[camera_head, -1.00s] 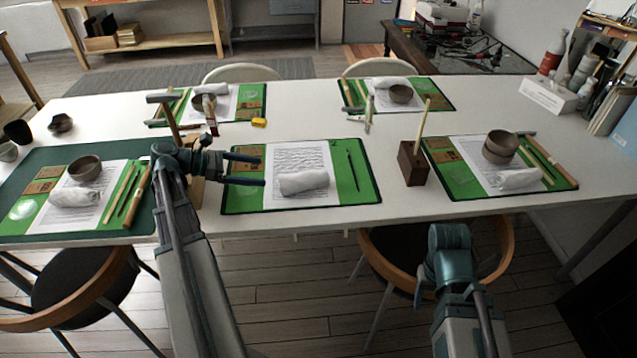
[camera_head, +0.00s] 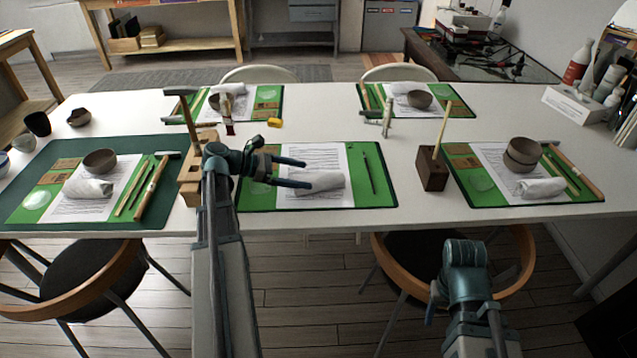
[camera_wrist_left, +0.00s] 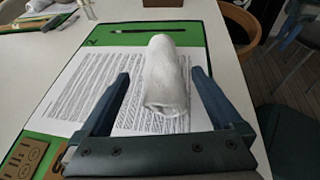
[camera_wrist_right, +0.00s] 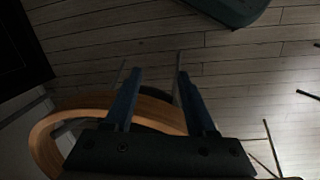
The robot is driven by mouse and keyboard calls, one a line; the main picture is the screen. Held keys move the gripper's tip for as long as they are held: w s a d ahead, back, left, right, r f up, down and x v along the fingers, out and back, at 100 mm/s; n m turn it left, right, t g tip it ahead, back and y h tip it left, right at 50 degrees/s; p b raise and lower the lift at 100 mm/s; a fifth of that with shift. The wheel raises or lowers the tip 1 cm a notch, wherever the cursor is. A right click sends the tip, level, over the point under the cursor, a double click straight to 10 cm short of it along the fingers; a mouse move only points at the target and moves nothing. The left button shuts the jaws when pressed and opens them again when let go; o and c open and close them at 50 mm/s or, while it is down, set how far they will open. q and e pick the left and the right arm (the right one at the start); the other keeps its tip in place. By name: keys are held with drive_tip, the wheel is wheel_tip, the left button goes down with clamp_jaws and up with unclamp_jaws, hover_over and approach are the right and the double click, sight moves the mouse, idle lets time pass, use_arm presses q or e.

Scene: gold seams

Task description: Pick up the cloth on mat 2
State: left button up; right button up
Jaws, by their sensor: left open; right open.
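A rolled white cloth (camera_head: 322,182) lies on the printed sheet of the green middle front mat (camera_head: 375,193). In the left wrist view the cloth (camera_wrist_left: 166,85) appears between the two open fingers (camera_wrist_left: 160,75), with a gap on each side. Whether the fingers are down at cloth height is unclear. My right gripper (camera_wrist_right: 159,73) is open and empty, off the table's front edge, above the floor and a chair.
A wooden block with a stick (camera_head: 432,168) stands right of the middle mat. A wooden stand (camera_head: 192,175) is close to my left arm. Other mats with bowls and cloths lie left, right and behind. A chair (camera_head: 520,262) stands by my right arm.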

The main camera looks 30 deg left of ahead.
sight(315, 176)
use_arm(q)
drive_tip(key=b+x, duration=0.1)
drive_tip(key=x, duration=0.4)
drive_tip(key=shift+d+r+b, duration=0.1)
drive_tip(key=shift+d+b, duration=0.05)
drive_tip(key=shift+b, duration=0.2)
use_arm(e)
drive_tip(key=shift+f, duration=0.8)
use_arm(q)
drive_tip(key=c, duration=1.3)
drive_tip(key=shift+r, duration=0.2)
use_arm(e)
drive_tip(key=shift+r, duration=0.1)
